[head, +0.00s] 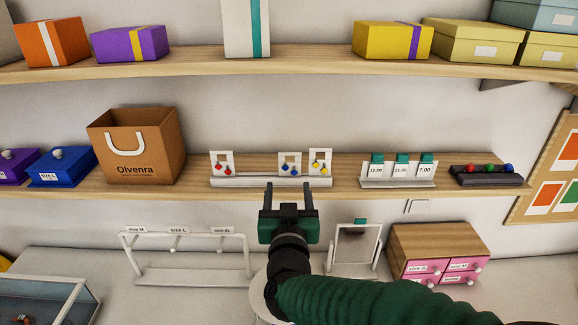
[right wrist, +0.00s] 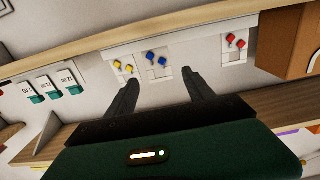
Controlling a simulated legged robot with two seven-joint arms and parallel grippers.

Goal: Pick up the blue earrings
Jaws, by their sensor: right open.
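The blue earrings (head: 290,170) hang on a small white card (head: 290,158) on the white display stand (head: 245,182) on the middle shelf. They also show in the right wrist view (right wrist: 156,59). Red earrings (head: 223,170) hang on the card to the left and yellow earrings (head: 319,167) on the card to the right. My right gripper (head: 289,187) is open and empty, just in front of the stand. In the right wrist view its fingers (right wrist: 160,85) point at the blue earrings and are apart from them. My left gripper is not in view.
A brown Olvenra bag (head: 136,150) stands left of the stand. Price tags on a white holder (head: 400,180) and a dark tray with coloured balls (head: 487,177) stand to the right. The upper shelf (head: 300,65) with boxes runs above. A white rack (head: 190,270) stands below.

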